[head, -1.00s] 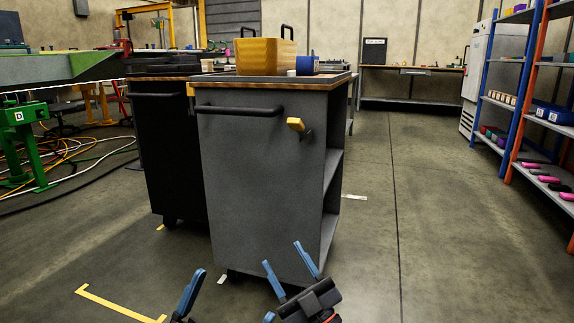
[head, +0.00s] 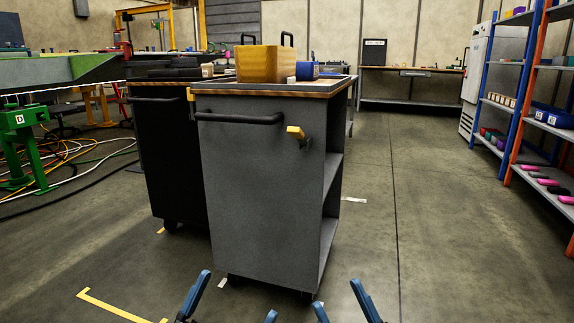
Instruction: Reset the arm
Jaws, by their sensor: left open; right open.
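My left gripper (head: 232,303) shows at the bottom edge of the head view, with two blue fingertips spread apart and nothing between them. My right gripper (head: 342,305) is to its right, also open and empty, its fingers pointing up in the picture. Both are low, in front of the foot of the grey cart (head: 258,200), and appear apart from it. Most of both grippers and arms is cut off by the bottom edge.
The grey cart has a black handle (head: 240,119) and a yellow latch (head: 295,131), and carries a yellow box (head: 264,64) and a blue roll (head: 307,71). A black cart (head: 168,155) stands behind left. Shelves (head: 545,180) stand right. The floor between is clear.

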